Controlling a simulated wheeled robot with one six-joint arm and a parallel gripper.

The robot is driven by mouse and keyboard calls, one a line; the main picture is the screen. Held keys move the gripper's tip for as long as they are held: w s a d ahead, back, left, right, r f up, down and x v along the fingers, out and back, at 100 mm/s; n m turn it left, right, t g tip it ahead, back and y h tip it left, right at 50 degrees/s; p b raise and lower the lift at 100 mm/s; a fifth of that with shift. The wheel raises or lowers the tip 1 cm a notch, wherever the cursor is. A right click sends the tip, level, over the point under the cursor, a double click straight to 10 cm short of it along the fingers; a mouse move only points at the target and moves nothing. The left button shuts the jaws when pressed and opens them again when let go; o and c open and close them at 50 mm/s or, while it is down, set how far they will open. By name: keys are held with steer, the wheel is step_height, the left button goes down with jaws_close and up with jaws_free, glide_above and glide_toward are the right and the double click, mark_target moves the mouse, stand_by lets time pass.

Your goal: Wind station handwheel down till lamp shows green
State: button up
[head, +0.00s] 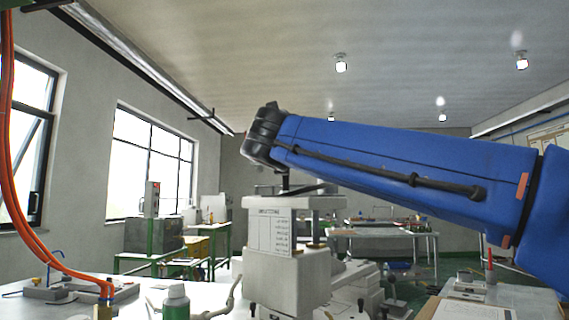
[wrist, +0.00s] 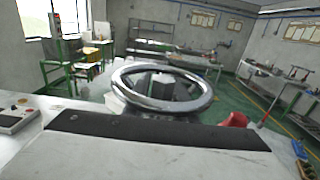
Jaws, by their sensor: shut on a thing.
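The station (head: 270,276) is a pale grey block with a printed label sheet on its front and a flat top plate, in the middle of the head view. Its handwheel shows as a chrome ring (wrist: 121,78) in the wrist view, lying nearly flat. In the head view my blue arm reaches in from the right, and my gripper (head: 284,184) points down at the wheel above the top plate. It is shut on the handwheel; the exact grip is hard to see. A dark hub and spokes show inside the ring. I cannot make out a green-lit station lamp.
A post with a red top (head: 152,199) stands farther back. A red object (wrist: 234,120) sits right of the wheel in the wrist view.

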steer(key=m+g+h, duration=0.1)
steer(key=m+h, duration=0.1)
steer(key=d+m+g+h, duration=0.1)
steer(key=h, duration=0.2)
steer(key=shift+s+m+h, duration=0.15)
steer(key=shift+m+h, duration=0.15)
steer(key=shift+m, duration=0.1)
steer(key=m+h, duration=0.1)
steer(key=g+h, duration=0.1)
steer(key=m+g+h, duration=0.1)
steer(key=shift+s+d+f+m, duration=0.1)
steer(key=shift+s+d+m, duration=0.15)
steer(key=shift+d+m, duration=0.1)
steer(key=m+g+h, duration=0.2)
steer(key=g, duration=0.1)
steer(key=s+m+g+h, duration=0.1)
steer(key=shift+d+g+h, duration=0.3)
steer(key=shift+d, duration=0.1)
steer(key=shift+s+d+m+g+h, duration=0.15)
steer(key=shift+m+g+h, duration=0.25)
steer(key=shift+m+g, duration=0.45)
steer(key=shift+s+d+m+g+h, duration=0.1)
steer(key=shift+s+m+g+h, duration=0.3)
steer(key=shift+g, duration=0.65)
steer(key=shift+w+m, duration=0.1)
steer(key=shift+m, duration=0.2)
steer(key=o, duration=0.9)
steer(key=shift+o, duration=0.2)
